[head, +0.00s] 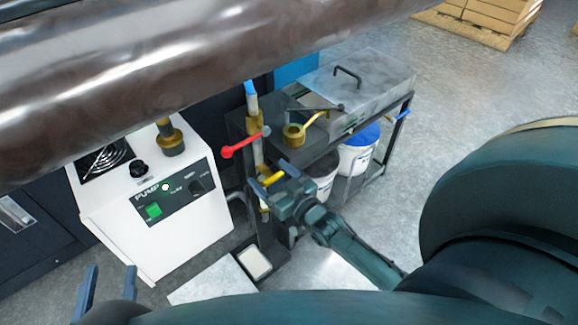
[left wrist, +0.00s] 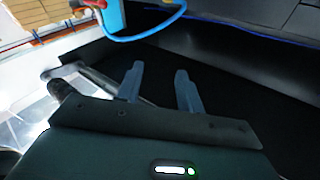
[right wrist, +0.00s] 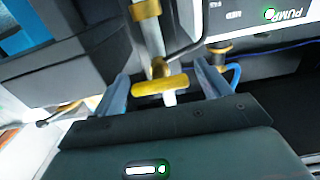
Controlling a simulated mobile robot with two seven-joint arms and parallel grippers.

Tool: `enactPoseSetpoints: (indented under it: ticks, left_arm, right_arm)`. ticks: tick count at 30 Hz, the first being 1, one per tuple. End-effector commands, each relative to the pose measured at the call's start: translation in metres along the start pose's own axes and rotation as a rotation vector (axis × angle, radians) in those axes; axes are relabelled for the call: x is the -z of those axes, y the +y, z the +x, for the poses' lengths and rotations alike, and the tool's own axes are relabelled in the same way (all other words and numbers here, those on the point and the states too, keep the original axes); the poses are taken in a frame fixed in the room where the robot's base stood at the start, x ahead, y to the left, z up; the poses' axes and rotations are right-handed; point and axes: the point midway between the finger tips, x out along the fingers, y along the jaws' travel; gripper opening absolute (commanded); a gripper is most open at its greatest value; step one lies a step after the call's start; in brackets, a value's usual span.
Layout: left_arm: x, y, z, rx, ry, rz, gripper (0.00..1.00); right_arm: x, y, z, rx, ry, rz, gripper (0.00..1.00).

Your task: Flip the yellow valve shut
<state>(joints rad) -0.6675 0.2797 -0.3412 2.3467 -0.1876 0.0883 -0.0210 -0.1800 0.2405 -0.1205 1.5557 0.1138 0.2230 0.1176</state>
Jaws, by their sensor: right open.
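The yellow valve handle (head: 272,178) is on a vertical pipe beside the white pump unit, below a red-handled valve (head: 245,142). My right gripper (head: 275,177) is open with its fingers on either side of the yellow handle. In the right wrist view the yellow handle (right wrist: 160,86) lies crosswise between the open fingertips (right wrist: 161,86), with a visible gap at each end. How deep it sits between them is hard to tell. My left gripper (head: 108,284) is at the lower left of the head view. Its fingers (left wrist: 159,88) are apart and empty.
The white pump unit (head: 150,225) stands left of the pipe. A dark cart with a metal box (head: 350,85) and white buckets (head: 358,150) stands to the right. A large brown roll (head: 150,80) crosses the top. Open floor (head: 450,110) lies right of the cart.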

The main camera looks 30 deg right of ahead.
Motion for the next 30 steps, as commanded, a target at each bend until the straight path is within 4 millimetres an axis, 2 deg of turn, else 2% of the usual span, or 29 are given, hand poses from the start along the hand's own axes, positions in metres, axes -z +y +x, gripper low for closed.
enactPoseSetpoints:
  ticks: [3,9,15,21,30]
  left_arm:
    - [0.006,-0.002,0.001,-0.001,-0.004,0.015,0.37]
    - [-0.004,-0.008,-0.002,0.023,-0.112,-0.010,0.37]
    - [-0.006,-0.011,-0.003,0.028,-0.167,-0.028,0.37]
    - [-0.007,-0.012,-0.003,0.029,-0.189,-0.034,0.37]
    - [-0.007,-0.012,-0.003,0.029,-0.189,-0.034,0.37]
  right_arm:
    - [0.002,0.000,-0.025,0.000,-0.006,0.000,0.76]
    - [0.003,0.000,-0.071,0.000,-0.005,0.000,0.76]
    - [0.002,0.000,-0.105,0.000,-0.003,0.001,0.76]
    - [0.001,0.000,-0.118,0.000,0.000,0.000,0.76]
    - [0.001,0.000,-0.118,0.000,0.001,0.000,0.76]
